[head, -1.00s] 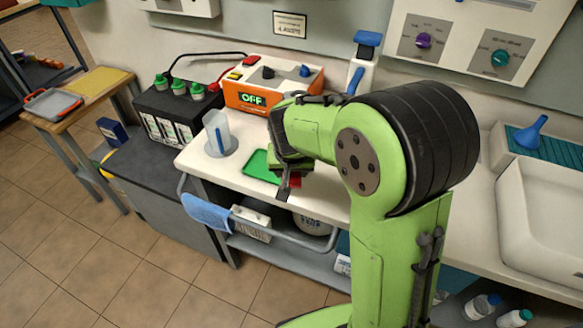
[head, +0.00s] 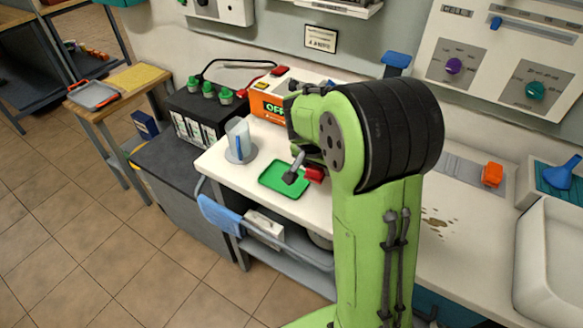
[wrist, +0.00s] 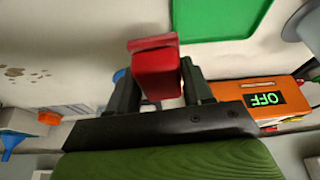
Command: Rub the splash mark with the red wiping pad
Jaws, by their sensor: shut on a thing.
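My gripper (head: 304,172) is shut on the red wiping pad (head: 315,174) and holds it over the white worktop (head: 440,262), just right of the green tray (head: 271,185). In the wrist view the red pad (wrist: 155,72) sits between the two dark fingers. The splash mark (head: 434,222) is a patch of brown spots on the worktop, right of my arm in the head view. It also shows at the left of the wrist view (wrist: 28,73), apart from the pad. My arm hides part of the worktop between pad and mark.
A jug (head: 238,138) stands left of the green tray. The orange charger (head: 262,106) reading OFF is behind it, beside the black battery (head: 200,118). An orange object (head: 492,174), a blue funnel (head: 560,174) and a sink (head: 555,250) lie to the right. A blue cloth (head: 220,215) hangs on the front rail.

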